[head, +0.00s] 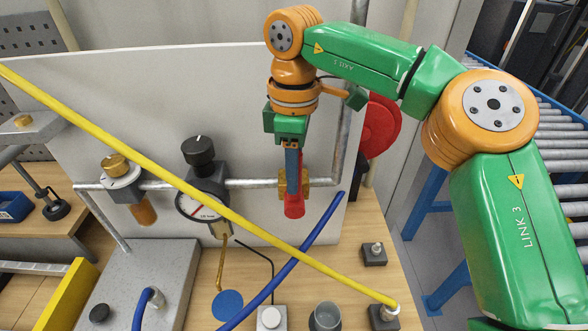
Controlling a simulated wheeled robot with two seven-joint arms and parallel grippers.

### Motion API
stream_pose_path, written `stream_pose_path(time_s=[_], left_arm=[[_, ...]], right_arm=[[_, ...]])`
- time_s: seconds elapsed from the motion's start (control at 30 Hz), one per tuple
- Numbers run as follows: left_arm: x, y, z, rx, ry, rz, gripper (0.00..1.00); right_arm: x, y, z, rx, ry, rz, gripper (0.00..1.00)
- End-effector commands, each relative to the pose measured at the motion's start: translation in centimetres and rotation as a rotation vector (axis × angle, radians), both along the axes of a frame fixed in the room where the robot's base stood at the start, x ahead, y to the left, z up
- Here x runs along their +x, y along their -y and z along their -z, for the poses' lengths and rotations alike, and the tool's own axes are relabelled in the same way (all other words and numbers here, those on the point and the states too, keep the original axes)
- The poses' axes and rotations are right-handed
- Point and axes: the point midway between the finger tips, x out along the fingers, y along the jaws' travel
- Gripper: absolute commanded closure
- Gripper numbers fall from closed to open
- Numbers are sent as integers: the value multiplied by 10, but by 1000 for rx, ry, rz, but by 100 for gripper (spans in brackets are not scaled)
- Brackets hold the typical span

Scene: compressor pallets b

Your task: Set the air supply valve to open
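The air supply valve has a brass body (321,183) set in the grey horizontal pipe. Its red lever (294,207) hangs down, across the pipe, with its lower end in view. My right gripper (292,178) comes down from above in front of the valve, over the upper part of the lever. Its fingers are seen edge-on, so I cannot tell whether they are open, shut or touching the lever. The gripper hides part of the valve body. My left gripper is not in view.
A yellow hose (185,187) runs diagonally across, close below the lever. A pressure gauge (197,206) with a black knob (198,150) and a brass-topped filter (121,168) sit left of the valve.

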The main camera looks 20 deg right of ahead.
Motion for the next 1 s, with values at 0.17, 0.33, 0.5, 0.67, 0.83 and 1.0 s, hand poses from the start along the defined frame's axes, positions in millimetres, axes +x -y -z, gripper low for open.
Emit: stream_pose_path(time_s=[0.17, 0.33, 0.5, 0.67, 0.83, 1.0], left_arm=[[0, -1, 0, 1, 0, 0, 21], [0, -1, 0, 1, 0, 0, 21], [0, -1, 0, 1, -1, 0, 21], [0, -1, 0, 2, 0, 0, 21], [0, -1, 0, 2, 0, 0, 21], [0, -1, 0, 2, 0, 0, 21]], right_arm=[[0, 0, 0, 0, 2, 0, 100], [0, 0, 0, 0, 2, 0, 100], [0, 0, -1, 0, 2, 0, 100], [1, 0, -1, 1, 3, 0, 100], [1, 0, -1, 0, 4, 1, 100], [1, 0, -1, 0, 4, 1, 100]])
